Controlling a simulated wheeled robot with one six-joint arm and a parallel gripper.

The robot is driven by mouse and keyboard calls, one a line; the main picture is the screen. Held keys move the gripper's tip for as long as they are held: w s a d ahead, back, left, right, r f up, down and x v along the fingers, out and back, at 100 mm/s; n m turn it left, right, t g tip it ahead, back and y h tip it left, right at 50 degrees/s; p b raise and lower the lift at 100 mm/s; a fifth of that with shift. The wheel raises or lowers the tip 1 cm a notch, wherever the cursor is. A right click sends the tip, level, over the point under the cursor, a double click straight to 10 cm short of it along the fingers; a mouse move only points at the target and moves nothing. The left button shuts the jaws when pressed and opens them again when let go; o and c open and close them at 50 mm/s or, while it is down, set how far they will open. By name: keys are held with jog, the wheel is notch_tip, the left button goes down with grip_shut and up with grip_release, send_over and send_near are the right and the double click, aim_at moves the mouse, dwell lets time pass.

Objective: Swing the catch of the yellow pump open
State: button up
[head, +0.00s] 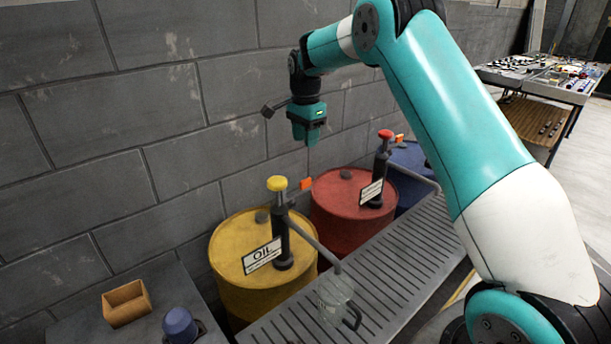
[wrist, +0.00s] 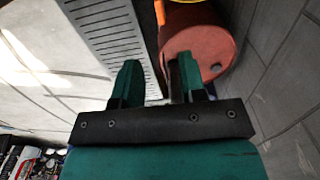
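The yellow pump (head: 282,235) stands upright on a yellow drum (head: 232,240) labelled OIL, with a yellow knob (head: 277,183) on top. A small orange tab (head: 305,184), which looks like its catch, sticks out to the right near the pump's head. An orange piece (wrist: 160,12), perhaps that same tab, shows at the top edge of the wrist view. My gripper (head: 306,140) hangs pointing down in the air, above and behind the pump, near the wall. In the wrist view my gripper (wrist: 158,75) has its fingers apart with nothing between them.
A red drum (head: 335,225) with a red-knobbed pump (head: 381,158) and a blue drum (head: 412,160) stand to the right. A glass jug (head: 333,300) sits on the slatted grate (head: 395,265) under the spout. A wooden box (head: 126,303) and a blue cup-like object (head: 180,325) are front left.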

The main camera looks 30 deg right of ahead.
aim_at(305, 180)
notch_tip(305, 180, down, 14)
jog(key=p, duration=0.3)
jog(key=shift+r, duration=0.15)
grip_shut()
